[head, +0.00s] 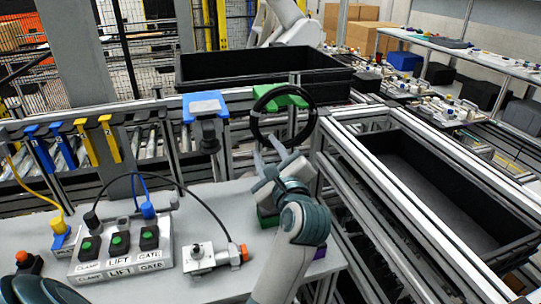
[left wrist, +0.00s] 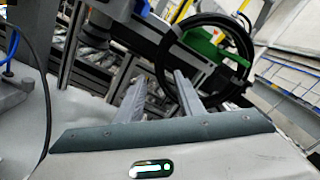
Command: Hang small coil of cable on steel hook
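The small coil of cable (head: 315,122) is a black ring in the head view. In the left wrist view the coil (left wrist: 248,42) also encircles the green part (left wrist: 203,42). The steel hook itself is not clear behind the coil, so I cannot tell how the coil bears on it. My left gripper (head: 265,147) is open at the coil's lower left side. Its fingers (left wrist: 160,76) are apart, with the coil's edge just beyond the tips. My right gripper is out of view.
A blue-topped fitting (head: 205,106) stands left of the green one. A switch box (head: 122,254) and a connector block (head: 207,262) with a cable sit on the grey table. A black bin (head: 262,68) is behind; another bin (head: 440,190) lies right, inside metal rails.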

